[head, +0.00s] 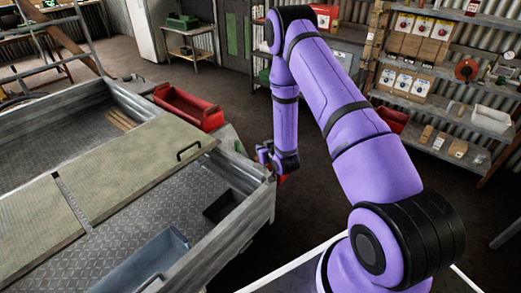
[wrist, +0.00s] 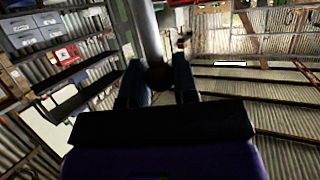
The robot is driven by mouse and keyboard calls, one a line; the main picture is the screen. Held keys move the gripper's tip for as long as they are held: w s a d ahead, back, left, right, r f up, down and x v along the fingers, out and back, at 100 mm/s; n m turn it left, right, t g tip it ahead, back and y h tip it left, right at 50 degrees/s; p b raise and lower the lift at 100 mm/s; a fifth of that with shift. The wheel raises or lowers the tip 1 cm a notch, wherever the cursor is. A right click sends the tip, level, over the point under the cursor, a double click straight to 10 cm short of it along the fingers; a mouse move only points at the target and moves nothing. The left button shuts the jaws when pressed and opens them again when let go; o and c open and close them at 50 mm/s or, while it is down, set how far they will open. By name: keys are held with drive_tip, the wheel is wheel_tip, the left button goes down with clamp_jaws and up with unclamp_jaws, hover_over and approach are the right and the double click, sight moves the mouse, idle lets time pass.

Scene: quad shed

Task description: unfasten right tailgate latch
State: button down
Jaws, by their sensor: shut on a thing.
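The metal trailer (head: 240,215) fills the left of the head view. My gripper (head: 265,154) is at its right-hand corner, beside the top of the wall. In the wrist view my gripper (wrist: 158,72) has its two dark fingers closed around the lower end of a grey bar (wrist: 149,35), which I take to be the right tailgate latch. The bar runs up between the fingers and out of the picture top. In the head view the latch is mostly hidden behind my gripper and wrist. A small red bit shows just beside my wrist.
A red open tray (head: 190,106) is behind. Shelves (head: 440,95) stand at the right, with dark floor between.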

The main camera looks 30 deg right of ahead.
drive_tip(key=shift+s+d+f, duration=0.1)
drive_tip(key=shift+s+d, duration=0.15)
drive_tip(key=shift+s, duration=0.3)
drive_tip(key=shift+s+d+f, duration=0.1)
drive_tip(key=shift+s+d, duration=0.1)
drive_tip(key=shift+s, duration=0.35)
drive_tip(key=c, duration=0.9)
unclamp_jaws()
drive_tip(key=v, duration=1)
drive_tip(key=shift+s+a+r, duration=0.1)
drive_tip(key=shift+s+r, duration=0.15)
drive_tip(key=shift+s, duration=0.1)
